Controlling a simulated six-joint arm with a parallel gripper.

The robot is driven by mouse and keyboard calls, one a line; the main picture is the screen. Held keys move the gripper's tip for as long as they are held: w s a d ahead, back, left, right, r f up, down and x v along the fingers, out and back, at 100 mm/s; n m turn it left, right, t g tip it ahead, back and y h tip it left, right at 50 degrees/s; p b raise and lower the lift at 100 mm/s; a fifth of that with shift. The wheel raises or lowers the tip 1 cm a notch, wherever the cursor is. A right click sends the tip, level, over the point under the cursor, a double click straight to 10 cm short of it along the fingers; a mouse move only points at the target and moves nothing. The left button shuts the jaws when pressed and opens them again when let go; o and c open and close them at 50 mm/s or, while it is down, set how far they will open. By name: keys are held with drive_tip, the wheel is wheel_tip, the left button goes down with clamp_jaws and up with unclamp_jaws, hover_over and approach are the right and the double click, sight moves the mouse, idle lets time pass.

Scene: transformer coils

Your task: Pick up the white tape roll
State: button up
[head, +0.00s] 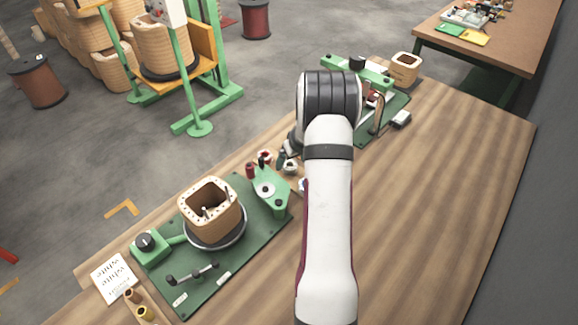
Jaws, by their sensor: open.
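A small whitish roll (290,168), which looks like the white tape roll, lies on the wooden bench beside the green winding fixture. My gripper (284,158) is small and dark in the head view, left of my arm, at or just above this roll. It is open. I cannot tell whether the fingers touch the roll or are around it. My arm hides the bench just to the right, where the edge of another small pale item (302,185) shows.
A red-and-white roll (265,156) and a dark red spool (250,171) stand close by. The green fixture plate (240,262) carries a tan coil (211,206). A printed white card (115,278) lies front left. Another green fixture (392,115) stands behind. The bench's right side (440,190) is clear.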

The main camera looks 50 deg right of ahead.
drive_tip(key=shift+x, duration=1.2)
clamp_jaws()
drive_tip(key=r, duration=0.4)
drive_tip(key=shift+s+d+r, duration=0.15)
drive_tip(key=shift+s+r, duration=0.1)
drive_tip(key=shift+r, duration=0.05)
drive_tip(key=s+d+r, duration=0.2)
drive_tip(key=s+r, duration=0.4)
drive_tip(key=s, duration=0.5)
drive_tip(key=shift+d+r, duration=0.25)
drive_tip(key=shift+d, duration=0.05)
